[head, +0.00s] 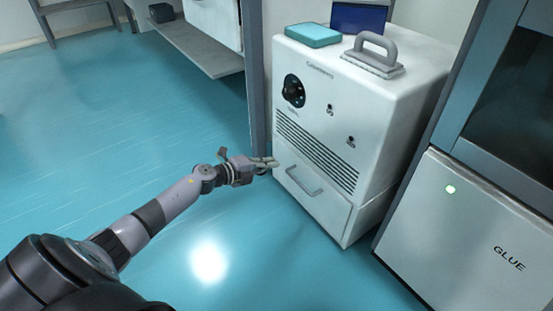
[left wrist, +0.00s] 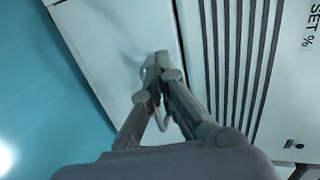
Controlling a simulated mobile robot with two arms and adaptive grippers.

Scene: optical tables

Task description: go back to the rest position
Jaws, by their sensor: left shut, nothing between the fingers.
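My left gripper (head: 268,163) reaches in from the left in the head view, close to the front left edge of a white cabinet (head: 399,112). It is shut with nothing between its fingers. In the left wrist view, the left gripper's fingertips (left wrist: 161,62) meet in front of the cabinet's drawer front. The drawer (head: 311,195) is closed and has a grey handle (head: 304,181); in the wrist view the handle is partly hidden behind the fingers. I cannot tell whether the fingers touch the cabinet. My right gripper is not in view.
On the cabinet top are a teal box (head: 313,36), a grey-handled block (head: 373,58) and a dark blue object (head: 358,18). A white unit marked GLUE (head: 470,235) stands at the right. A grey shelf (head: 200,47) is at the back. The blue floor at left is clear.

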